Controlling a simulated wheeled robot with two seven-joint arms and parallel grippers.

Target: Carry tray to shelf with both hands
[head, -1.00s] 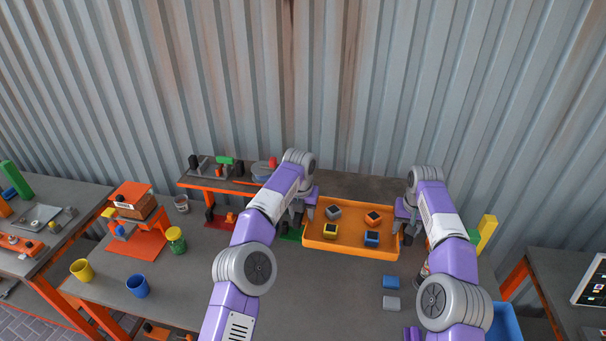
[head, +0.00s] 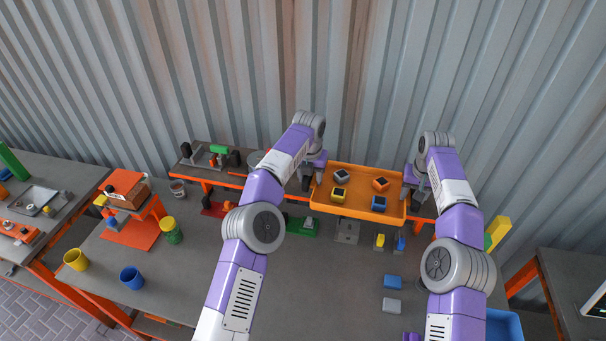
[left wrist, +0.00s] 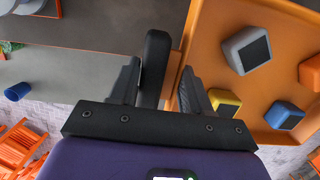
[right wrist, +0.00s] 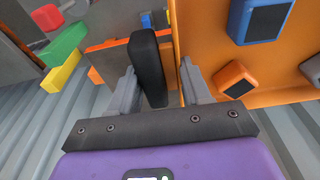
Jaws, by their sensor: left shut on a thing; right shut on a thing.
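The orange tray (head: 357,208) is held up between my two grippers in the head view, in front of the raised shelf (head: 235,185) at the back of the bench. A grey block (head: 342,175), an orange block (head: 380,184), a yellow block (head: 338,195) and a blue block (head: 379,203) lie in it. My left gripper (left wrist: 155,75) is shut on the tray's black left handle (left wrist: 154,68). My right gripper (right wrist: 150,80) is shut on the black right handle (right wrist: 147,65). The tray hides part of the shelf behind it.
The left of the shelf carries several tools, among them a green-topped piece (head: 219,150). On the bench, below the tray, stand small yellow (head: 380,241) and blue (head: 401,243) pieces. Blue (head: 131,279) and yellow (head: 76,260) cups stand at left. A corrugated wall (head: 300,70) rises behind.

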